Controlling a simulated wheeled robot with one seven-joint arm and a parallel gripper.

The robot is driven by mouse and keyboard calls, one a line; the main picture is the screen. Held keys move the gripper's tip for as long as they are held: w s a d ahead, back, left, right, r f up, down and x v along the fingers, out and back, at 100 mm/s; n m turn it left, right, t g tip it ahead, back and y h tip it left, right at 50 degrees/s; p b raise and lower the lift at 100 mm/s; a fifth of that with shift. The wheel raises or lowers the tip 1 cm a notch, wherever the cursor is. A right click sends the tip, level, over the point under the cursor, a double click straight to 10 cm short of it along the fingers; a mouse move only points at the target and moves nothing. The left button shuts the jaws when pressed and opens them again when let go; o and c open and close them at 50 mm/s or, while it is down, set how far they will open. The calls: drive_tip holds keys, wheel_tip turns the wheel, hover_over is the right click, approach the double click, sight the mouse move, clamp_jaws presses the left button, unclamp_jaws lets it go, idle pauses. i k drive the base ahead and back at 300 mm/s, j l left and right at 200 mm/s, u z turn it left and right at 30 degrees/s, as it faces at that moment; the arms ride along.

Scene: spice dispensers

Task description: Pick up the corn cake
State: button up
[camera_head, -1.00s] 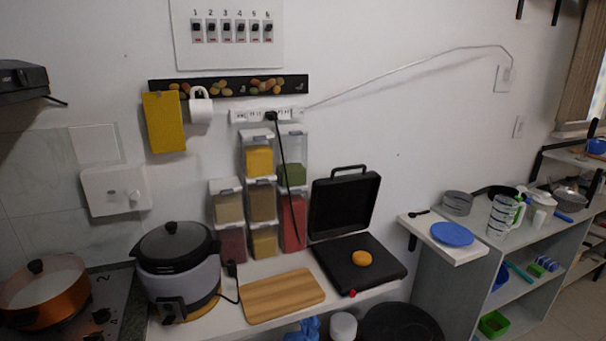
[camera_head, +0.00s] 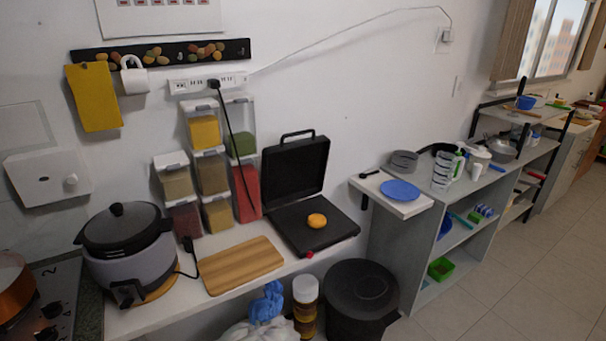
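The corn cake (camera_head: 317,220) is a small round orange-yellow cake. It lies flat on the black lower plate of an open grill (camera_head: 335,236), right of the middle of the picture. The grill's lid (camera_head: 296,172) stands upright behind it, with its handle at the top. Nothing covers the cake. My gripper and arm are not in this view.
A wooden board (camera_head: 240,265) lies left of the grill on the white counter, beside a rice cooker (camera_head: 125,245). Stacked spice dispensers (camera_head: 208,170) stand behind. A black bin (camera_head: 360,297) stands below the grill. A small shelf with a blue plate (camera_head: 400,190) is to the right. The floor (camera_head: 480,290) at right is clear.

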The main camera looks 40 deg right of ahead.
sight(316, 221)
drive_tip(key=i+z, duration=0.35)
drive_tip(key=i+j+z, duration=0.2)
drive_tip(key=z, duration=0.15)
drive_tip(key=i+j+z, duration=0.35)
drive_tip(key=i+l, duration=0.05)
drive_tip(key=l, duration=0.05)
